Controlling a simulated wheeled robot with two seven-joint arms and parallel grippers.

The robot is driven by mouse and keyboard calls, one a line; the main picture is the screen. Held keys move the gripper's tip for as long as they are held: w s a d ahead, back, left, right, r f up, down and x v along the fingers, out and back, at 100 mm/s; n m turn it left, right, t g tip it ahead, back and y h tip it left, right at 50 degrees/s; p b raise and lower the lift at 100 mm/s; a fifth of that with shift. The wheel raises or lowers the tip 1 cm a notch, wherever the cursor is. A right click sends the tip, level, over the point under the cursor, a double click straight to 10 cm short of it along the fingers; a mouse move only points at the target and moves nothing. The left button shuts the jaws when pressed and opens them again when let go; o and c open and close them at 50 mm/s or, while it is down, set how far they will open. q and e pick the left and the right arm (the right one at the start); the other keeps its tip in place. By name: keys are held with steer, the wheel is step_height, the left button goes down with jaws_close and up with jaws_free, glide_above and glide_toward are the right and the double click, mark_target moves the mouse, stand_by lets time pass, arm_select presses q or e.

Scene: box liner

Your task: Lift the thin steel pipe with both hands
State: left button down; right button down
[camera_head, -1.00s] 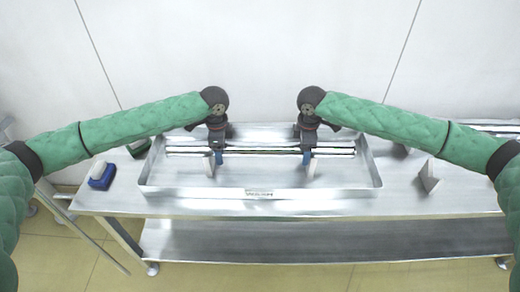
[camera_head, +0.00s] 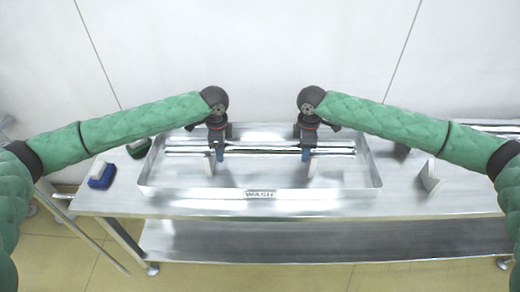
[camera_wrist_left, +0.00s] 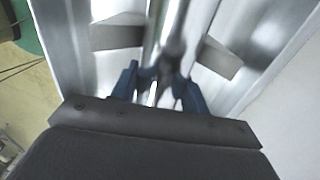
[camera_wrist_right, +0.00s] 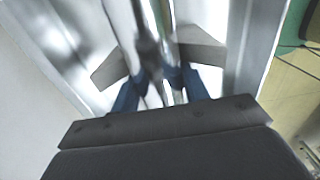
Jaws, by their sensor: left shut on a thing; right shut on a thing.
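The thin steel pipe (camera_head: 262,150) lies level along the length of a metal tray (camera_head: 160,191) labelled WASH. My left gripper (camera_head: 219,156) is shut on the pipe left of its middle. My right gripper (camera_head: 306,155) is shut on it right of its middle. In the left wrist view the blue fingers (camera_wrist_left: 158,88) flank the pipe, and in the right wrist view the fingers (camera_wrist_right: 160,90) do the same. Pale supports (camera_head: 312,170) stand in the tray near the pipe under each gripper. I cannot tell whether the pipe touches them.
The tray sits on a steel table (camera_head: 400,203) with a lower shelf. A pale wedge-shaped block (camera_head: 430,177) stands on the right. More pipes (camera_head: 490,127) lie at the far right. A wall is behind.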

arm_select(q)
steer(key=shift+r, duration=0.3)
arm_select(e)
steer(key=shift+r, duration=0.3)
